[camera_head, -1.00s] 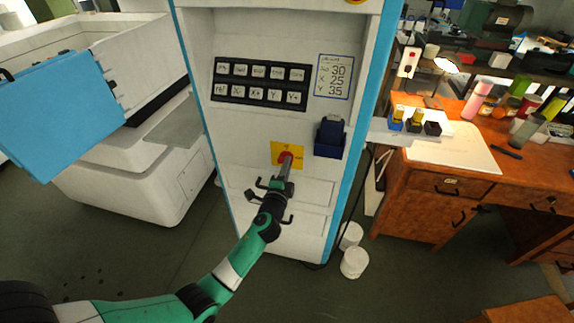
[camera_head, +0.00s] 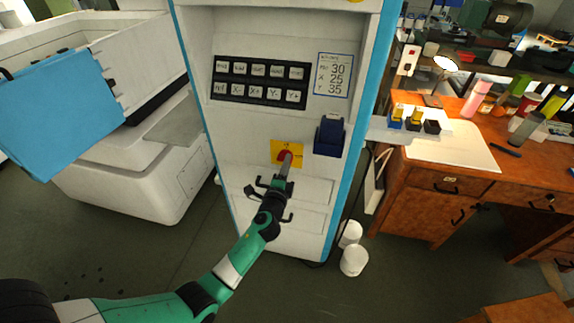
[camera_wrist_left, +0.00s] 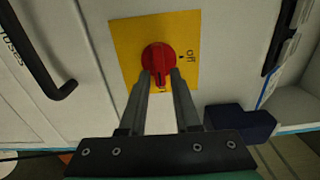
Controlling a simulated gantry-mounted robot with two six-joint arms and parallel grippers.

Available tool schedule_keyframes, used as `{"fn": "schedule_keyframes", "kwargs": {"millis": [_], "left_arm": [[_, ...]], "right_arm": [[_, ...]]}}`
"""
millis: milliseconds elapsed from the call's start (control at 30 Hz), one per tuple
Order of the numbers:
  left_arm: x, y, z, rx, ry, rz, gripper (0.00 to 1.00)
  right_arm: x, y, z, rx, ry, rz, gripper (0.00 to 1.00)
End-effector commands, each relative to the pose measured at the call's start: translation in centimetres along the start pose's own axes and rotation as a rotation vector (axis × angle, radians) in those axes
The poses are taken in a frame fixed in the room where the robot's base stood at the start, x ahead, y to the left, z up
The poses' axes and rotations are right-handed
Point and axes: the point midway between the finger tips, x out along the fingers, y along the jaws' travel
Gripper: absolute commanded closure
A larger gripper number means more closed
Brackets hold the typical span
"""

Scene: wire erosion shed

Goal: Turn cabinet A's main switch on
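Cabinet A's main switch is a red rotary knob (camera_wrist_left: 157,57) on a yellow plate (camera_wrist_left: 128,38). The knob (camera_head: 284,156) and plate (camera_head: 276,148) also show at mid-height on the cabinet front. In the left wrist view the knob's handle points down, away from the "off" mark at its right. A small mark below the handle is partly hidden by the fingers. My left gripper (camera_wrist_left: 163,76) is at the knob, with one finger on each side of the handle and seemingly closed on it. It reaches up from below in the head view (camera_head: 287,166). My right gripper is not in view.
A dark blue box (camera_head: 329,136) is fixed right of the switch. A black button panel (camera_head: 259,82) lies above. A dark handle (camera_wrist_left: 70,85) is left of the switch in the wrist view. White tubs (camera_head: 354,261) stand on the floor; a wooden desk (camera_head: 425,190) is at the right.

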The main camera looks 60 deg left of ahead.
Motion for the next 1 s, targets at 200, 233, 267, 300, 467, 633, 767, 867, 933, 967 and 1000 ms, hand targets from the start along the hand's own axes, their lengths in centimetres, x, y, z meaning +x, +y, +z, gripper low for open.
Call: {"fn": "schedule_keyframes", "kwargs": {"millis": [200, 233, 267, 300, 467, 633, 767, 867, 933, 967, 1000], "left_arm": [[0.0, 0.0, 0.0, -0.002, 0.000, 0.001, 0.53], [0.0, 0.0, 0.0, -0.002, 0.000, 0.001, 0.53], [0.0, 0.0, 0.0, -0.002, 0.000, 0.001, 0.53], [0.0, 0.0, 0.0, -0.002, 0.000, 0.001, 0.53], [-1.0, 0.0, -0.1, -0.002, 0.001, 0.002, 0.53], [-4.5, -0.1, -0.1, -0.001, 0.003, 0.003, 0.53], [-7.7, 0.0, -0.1, -0.001, 0.004, 0.003, 0.53], [-9.7, 0.0, -0.1, 0.000, 0.003, 0.002, 0.53], [-10.7, 0.0, -0.1, -0.002, 0.002, 0.002, 0.53], [-11.0, 0.0, -0.1, -0.002, 0.002, 0.001, 0.53], [-11.3, 0.0, 0.0, -0.002, 0.002, 0.001, 0.53]], "right_arm": [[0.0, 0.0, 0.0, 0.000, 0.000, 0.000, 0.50], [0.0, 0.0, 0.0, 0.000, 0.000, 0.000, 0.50], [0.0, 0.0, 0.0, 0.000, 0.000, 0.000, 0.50], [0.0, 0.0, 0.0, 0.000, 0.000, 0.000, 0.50], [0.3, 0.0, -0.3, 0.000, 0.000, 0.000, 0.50], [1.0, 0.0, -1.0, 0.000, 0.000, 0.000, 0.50], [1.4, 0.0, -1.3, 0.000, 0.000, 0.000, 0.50], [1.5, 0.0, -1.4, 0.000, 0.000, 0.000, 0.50], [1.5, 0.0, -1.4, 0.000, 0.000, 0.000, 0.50], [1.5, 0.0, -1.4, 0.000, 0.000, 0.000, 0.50], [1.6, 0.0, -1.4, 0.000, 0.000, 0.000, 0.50]]}}
